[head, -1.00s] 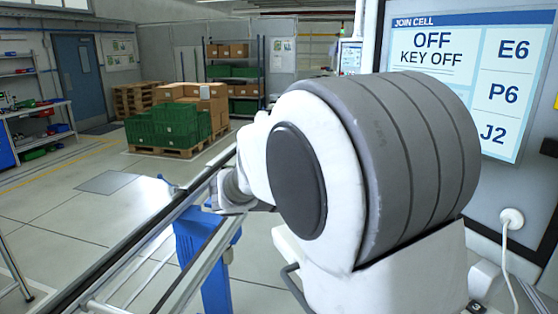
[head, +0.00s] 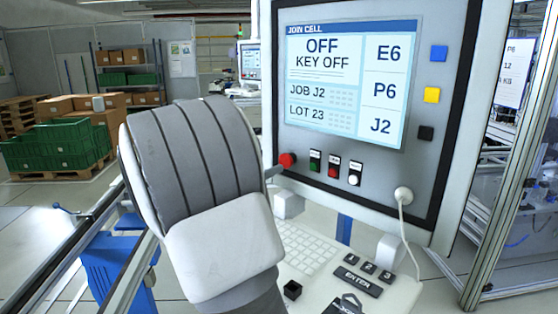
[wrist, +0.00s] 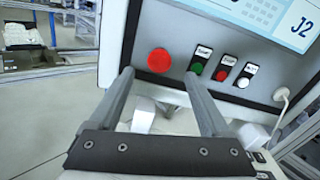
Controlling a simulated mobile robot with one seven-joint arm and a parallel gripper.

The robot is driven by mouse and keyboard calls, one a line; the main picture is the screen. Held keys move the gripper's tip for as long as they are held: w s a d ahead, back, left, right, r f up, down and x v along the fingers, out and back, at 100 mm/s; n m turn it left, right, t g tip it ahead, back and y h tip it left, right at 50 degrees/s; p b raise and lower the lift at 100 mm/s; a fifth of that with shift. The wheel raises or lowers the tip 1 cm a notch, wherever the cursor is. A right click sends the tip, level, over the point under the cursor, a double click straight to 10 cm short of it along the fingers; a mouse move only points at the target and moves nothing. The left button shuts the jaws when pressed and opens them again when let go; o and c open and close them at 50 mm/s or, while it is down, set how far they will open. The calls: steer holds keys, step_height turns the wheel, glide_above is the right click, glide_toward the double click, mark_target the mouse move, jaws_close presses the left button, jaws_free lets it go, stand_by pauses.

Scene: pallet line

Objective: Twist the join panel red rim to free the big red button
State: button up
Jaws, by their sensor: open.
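The join panel (head: 455,120) stands at the centre right in the head view, with a screen reading OFF and KEY OFF. The big red button (head: 287,160) sits at the panel's lower left. In the wrist view the red button (wrist: 159,61) shows as a round red disc, and I cannot make out a separate rim. My gripper (wrist: 158,82) is open and empty, its two fingers pointing toward the panel with the red button between and beyond their tips. In the head view my arm covers the left middle, and the gripper's fingers cannot be made out there.
Green (head: 316,155), red (head: 334,168) and white (head: 355,174) small buttons sit right of the big red one. A keyboard shelf (head: 390,295) juts out below. A white cable plug (head: 403,195) is at the lower right. Rails (head: 110,200) run at the left.

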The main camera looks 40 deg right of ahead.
mark_target(283, 162)
steer(key=d, duration=0.3)
steer(key=w+d, duration=0.1)
steer(key=d, duration=0.2)
steer(key=shift+w+p, duration=0.1)
steer(key=shift+p, duration=0.25)
steer(key=shift+c, duration=0.3)
jaws_close()
steer(key=shift+f+m+b, duration=0.1)
steer(key=shift+m+b, duration=0.2)
steer(key=shift+b, duration=0.15)
